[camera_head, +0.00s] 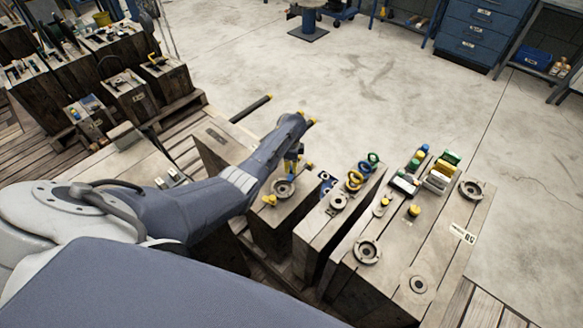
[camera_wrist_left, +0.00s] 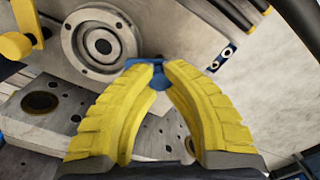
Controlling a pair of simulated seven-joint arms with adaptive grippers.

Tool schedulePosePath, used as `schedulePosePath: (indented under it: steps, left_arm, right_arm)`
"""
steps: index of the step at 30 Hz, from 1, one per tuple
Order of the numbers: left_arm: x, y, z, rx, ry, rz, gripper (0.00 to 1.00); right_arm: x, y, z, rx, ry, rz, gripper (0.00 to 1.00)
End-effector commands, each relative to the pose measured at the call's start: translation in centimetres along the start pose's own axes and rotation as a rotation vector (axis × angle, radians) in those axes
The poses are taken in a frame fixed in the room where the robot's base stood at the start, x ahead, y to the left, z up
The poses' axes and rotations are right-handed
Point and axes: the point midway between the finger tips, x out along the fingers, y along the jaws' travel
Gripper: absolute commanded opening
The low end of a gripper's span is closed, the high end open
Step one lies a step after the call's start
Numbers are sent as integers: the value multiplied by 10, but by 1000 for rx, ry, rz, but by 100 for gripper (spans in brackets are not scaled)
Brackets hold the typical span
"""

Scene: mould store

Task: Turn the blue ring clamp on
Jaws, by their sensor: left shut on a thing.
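My left gripper (camera_wrist_left: 161,72) has yellow ribbed fingers, and it is shut on a blue part (camera_wrist_left: 158,79), seen between and just behind the fingertips. This appears to be the blue ring clamp's handle; the fingers hide much of it. The part lies close beside a round grey flange (camera_wrist_left: 101,42) on a mould block's face. In the head view my left gripper (camera_head: 291,165) is small, above the block with the round flange (camera_head: 283,188), and its arm partly covers that block. My right gripper is in neither view.
A wider block (camera_head: 400,250) to the right carries several coloured fittings. A yellow fitting (camera_wrist_left: 15,45) sits left of the flange in the wrist view. The concrete floor (camera_head: 340,80) beyond is clear.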

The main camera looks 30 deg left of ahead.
Motion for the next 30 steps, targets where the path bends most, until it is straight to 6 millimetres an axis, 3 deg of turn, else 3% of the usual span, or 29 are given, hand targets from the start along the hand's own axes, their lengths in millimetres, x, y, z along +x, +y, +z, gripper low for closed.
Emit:
schedulePosePath:
  steps: [10,28,29,30]
  left_arm:
    - [0,0,0,139,-1,-1,0]
    - [0,0,0,168,0,-1,0]
    - [0,0,0,168,0,-1,14]
    - [0,0,0,168,0,-1,18]
  right_arm:
    - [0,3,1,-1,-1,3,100]
    - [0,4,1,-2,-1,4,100]
    - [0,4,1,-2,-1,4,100]
    - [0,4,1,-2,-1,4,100]
